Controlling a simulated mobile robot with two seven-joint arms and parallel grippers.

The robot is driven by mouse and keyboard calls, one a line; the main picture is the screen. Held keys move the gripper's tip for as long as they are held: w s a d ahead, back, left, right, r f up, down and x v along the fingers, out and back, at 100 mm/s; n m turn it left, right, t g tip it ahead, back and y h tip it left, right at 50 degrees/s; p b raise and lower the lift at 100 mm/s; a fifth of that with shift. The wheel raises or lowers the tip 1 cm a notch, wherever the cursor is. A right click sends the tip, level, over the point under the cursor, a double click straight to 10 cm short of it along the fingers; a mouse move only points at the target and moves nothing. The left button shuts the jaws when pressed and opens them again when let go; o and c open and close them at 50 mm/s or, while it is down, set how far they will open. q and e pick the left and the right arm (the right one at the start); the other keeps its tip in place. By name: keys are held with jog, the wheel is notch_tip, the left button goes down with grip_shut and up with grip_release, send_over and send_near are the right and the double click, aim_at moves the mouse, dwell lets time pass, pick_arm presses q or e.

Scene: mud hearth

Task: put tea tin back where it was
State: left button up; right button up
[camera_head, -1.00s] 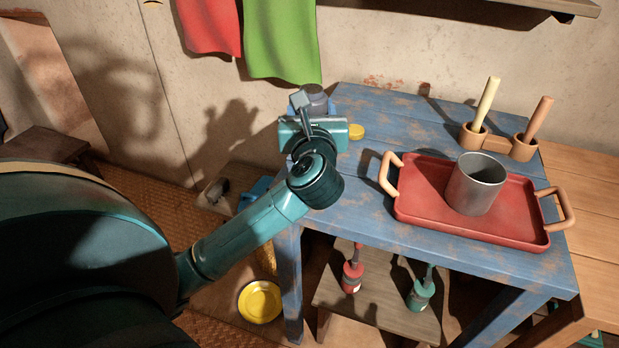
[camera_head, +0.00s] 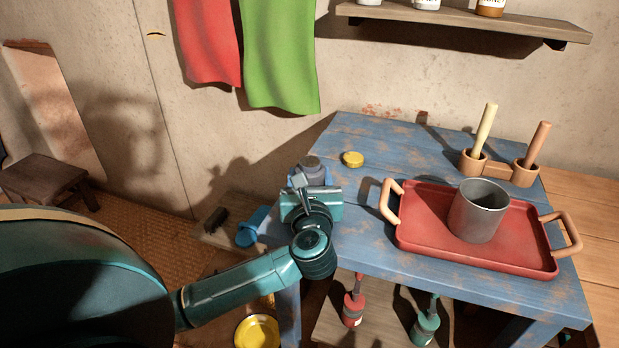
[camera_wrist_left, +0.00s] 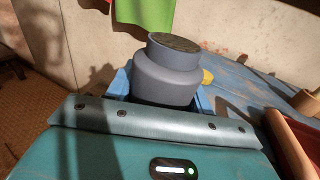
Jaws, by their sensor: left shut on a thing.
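The tea tin, a grey-blue jar with a darker round top (camera_head: 309,165), is held in my left gripper (camera_head: 311,178) at the left edge of the blue table. In the left wrist view the tin (camera_wrist_left: 168,75) stands upright between the blue fingers, which are shut on its sides. Its lower part is hidden behind my gripper body. I cannot tell how high it is above the table edge. My right gripper is not in view.
A wall shelf (camera_head: 460,28) holds several jars at the upper right. On the blue table (camera_head: 400,150) are a small yellow round thing (camera_head: 352,159), a red tray (camera_head: 425,220) with a grey mug (camera_head: 478,210), and a wooden holder (camera_head: 497,170). The table's back left is clear.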

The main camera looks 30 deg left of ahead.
pick_arm(q)
jog(key=o, duration=1)
jog(key=shift+f, duration=0.1)
jog(key=shift+o, duration=0.2)
